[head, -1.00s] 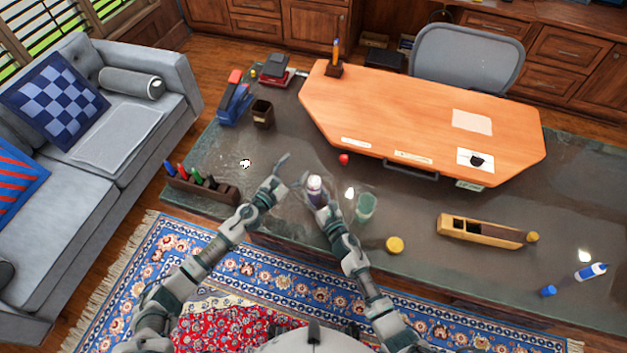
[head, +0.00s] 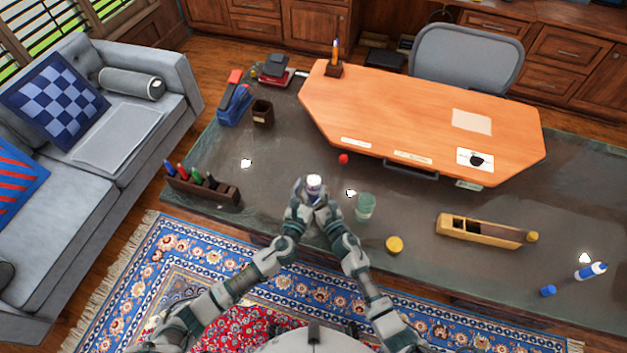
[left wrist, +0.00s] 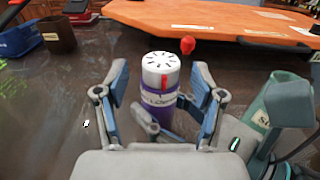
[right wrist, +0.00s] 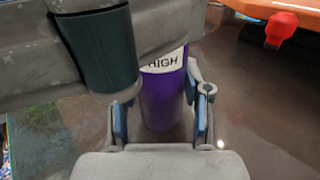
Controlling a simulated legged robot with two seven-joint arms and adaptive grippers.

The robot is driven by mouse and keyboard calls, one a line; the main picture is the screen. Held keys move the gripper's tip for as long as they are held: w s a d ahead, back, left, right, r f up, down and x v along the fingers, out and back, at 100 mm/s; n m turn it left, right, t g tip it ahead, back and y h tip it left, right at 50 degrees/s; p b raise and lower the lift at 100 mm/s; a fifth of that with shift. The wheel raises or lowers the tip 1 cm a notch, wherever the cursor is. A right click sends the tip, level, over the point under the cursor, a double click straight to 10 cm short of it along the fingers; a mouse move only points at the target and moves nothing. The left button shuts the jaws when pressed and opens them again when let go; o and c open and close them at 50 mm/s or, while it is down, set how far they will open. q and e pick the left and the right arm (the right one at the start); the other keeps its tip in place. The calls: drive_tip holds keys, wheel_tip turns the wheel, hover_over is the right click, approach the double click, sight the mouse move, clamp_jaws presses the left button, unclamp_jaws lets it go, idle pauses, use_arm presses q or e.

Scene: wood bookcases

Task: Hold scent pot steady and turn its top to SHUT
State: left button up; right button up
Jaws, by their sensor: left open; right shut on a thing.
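The scent pot (head: 314,181) stands on the dark desk, with a purple body and a white slotted top (left wrist: 160,65). A red mark shows on the top's side, above a white label whose word I cannot read in full in the left wrist view. In the right wrist view the label on the purple body (right wrist: 160,95) reads HIGH. My right gripper (right wrist: 158,120) is shut on the body, low down. My left gripper (left wrist: 160,82) is open, with one finger on each side of the top. The left arm hides the top in the right wrist view.
A green cup (head: 365,207) stands just right of the pot. A red item (head: 343,159) lies behind it, and a yellow lid (head: 394,244) and wooden plane (head: 485,231) lie further right. A pen holder (head: 203,187) is at the left.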

sight(311, 186)
use_arm(q)
drive_tip(key=shift+x, duration=1.55)
use_arm(e)
drive_tip(key=shift+f, duration=0.1)
use_arm(q)
drive_tip(key=c, duration=1.2)
drive_tip(key=shift+a, duration=0.1)
